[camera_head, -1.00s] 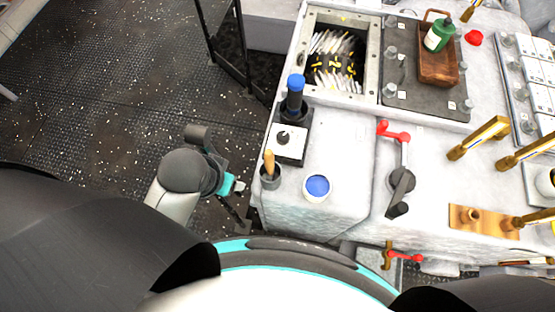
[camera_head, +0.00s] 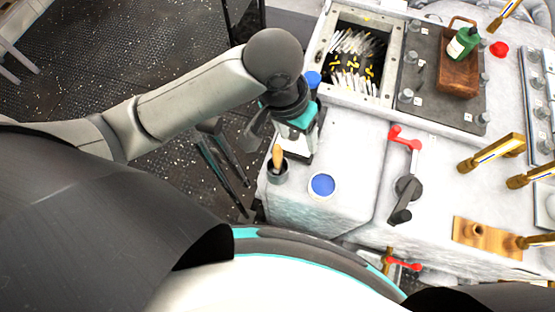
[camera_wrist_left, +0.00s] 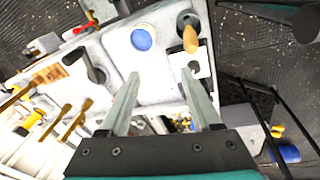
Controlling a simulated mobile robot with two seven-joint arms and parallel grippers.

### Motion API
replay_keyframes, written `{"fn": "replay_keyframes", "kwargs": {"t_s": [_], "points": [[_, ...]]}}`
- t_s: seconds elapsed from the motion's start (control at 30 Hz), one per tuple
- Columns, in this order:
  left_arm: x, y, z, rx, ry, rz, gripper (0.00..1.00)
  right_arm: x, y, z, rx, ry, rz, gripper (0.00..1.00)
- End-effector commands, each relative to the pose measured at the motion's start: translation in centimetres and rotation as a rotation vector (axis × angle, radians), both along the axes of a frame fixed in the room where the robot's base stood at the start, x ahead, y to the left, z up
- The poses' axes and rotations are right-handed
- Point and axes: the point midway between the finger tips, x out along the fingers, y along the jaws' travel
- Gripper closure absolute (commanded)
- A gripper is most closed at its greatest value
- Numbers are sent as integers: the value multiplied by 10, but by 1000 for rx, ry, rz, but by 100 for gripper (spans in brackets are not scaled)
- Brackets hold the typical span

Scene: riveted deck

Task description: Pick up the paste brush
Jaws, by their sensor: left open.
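The paste brush shows as a wooden handle (camera_head: 277,157) standing in a small dark cup (camera_head: 277,175) at the front left corner of the white console. Its lower end is hidden in the cup. In the left wrist view the handle (camera_wrist_left: 190,40) and cup (camera_wrist_left: 187,19) are beyond the fingertips, toward the top right. My left gripper (camera_head: 303,138) hangs over the console just behind and right of the brush, apart from it. In the left wrist view its two fingers (camera_wrist_left: 160,76) are spread, with nothing between them. My right gripper is not seen.
A blue-filled round pot (camera_head: 322,185) stands right of the cup. A blue-capped post (camera_head: 313,78) is behind my gripper. A red-handled lever (camera_head: 405,180) and brass handles (camera_head: 492,152) are further right. A wooden tray (camera_head: 458,75) holds a green bottle (camera_head: 462,44).

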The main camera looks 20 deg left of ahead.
Motion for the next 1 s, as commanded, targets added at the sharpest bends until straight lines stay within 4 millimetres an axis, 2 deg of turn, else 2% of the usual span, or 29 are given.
{"fn": "replay_keyframes", "kwargs": {"t_s": [0.2, 0.43, 0.57, 0.8, 1.0], "points": [[9, 30, 6, 135, 59, 66, 36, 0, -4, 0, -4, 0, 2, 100], [10, 42, 4, 187, 85, 103, 36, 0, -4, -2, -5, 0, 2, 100], [9, 43, -18, 188, 89, 103, 36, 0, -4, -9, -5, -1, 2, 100], [9, 42, -69, 187, 87, 103, 36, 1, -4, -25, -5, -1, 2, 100], [9, 42, -91, 184, 84, 100, 36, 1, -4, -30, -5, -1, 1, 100]]}}
